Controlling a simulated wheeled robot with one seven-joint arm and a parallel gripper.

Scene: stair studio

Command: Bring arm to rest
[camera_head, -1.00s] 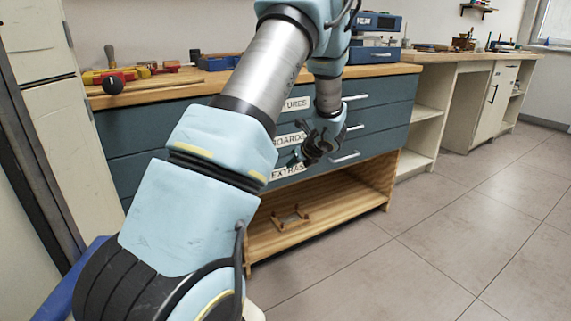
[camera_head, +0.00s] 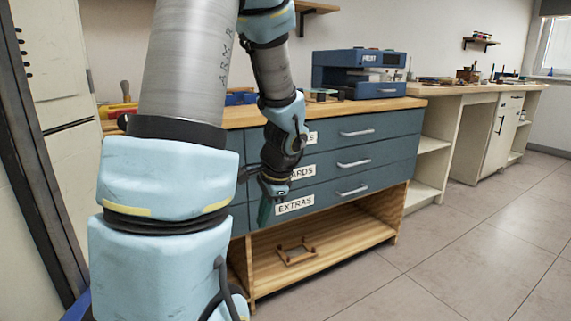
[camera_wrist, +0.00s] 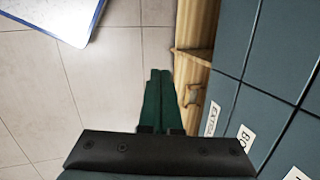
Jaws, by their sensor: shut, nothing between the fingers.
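My gripper (camera_head: 264,212) hangs at the end of my arm in front of the blue-grey drawer cabinet (camera_head: 375,143), beside the lowest drawer's EXTRAS label. In the wrist view its two dark green fingers (camera_wrist: 158,92) lie together, with nothing between them. The fingers point past the cabinet front, over the tiled floor. My arm's light blue and grey links fill the left of the head view and hide part of the cabinet.
A wooden open shelf (camera_head: 325,255) under the drawers holds a small wooden frame (camera_head: 296,251). A blue machine (camera_head: 358,73) stands on the worktop. A pale bench (camera_head: 470,125) stands further right. The tiled floor (camera_head: 470,250) at right is clear.

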